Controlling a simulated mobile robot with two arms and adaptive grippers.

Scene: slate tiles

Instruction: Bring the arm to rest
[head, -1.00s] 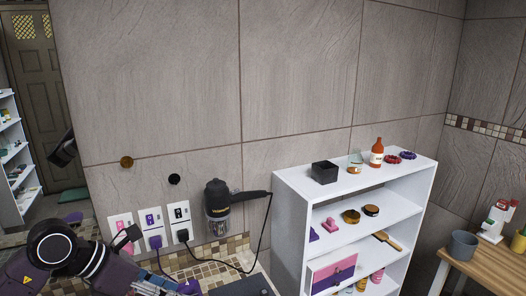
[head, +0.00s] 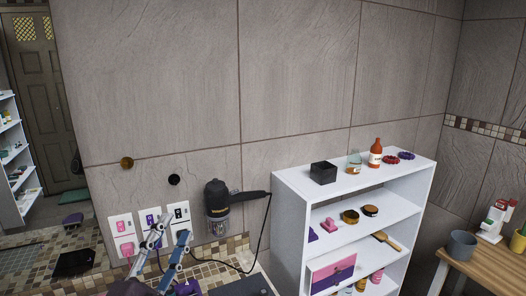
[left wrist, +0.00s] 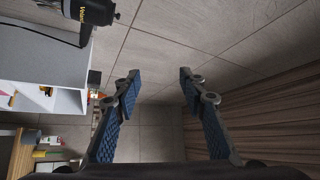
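My left gripper (head: 167,240) points upward in front of the wall outlets at the bottom of the head view. Its two blue-padded fingers stand apart. The left wrist view shows the same gripper (left wrist: 159,80) open, with nothing between its fingers. The fingers partly hide the middle outlet (head: 151,219) and the right outlet (head: 178,212). The left outlet (head: 120,226) has a pink plug (head: 127,249) in it. My right gripper is not in view.
A black hair dryer (head: 217,205) hangs on the wall just right of the outlets, its cord looping below. A white shelf (head: 290,220) with small items stands to the right. A wooden table (head: 490,268) is at far right. The wall above is clear except for two round knobs.

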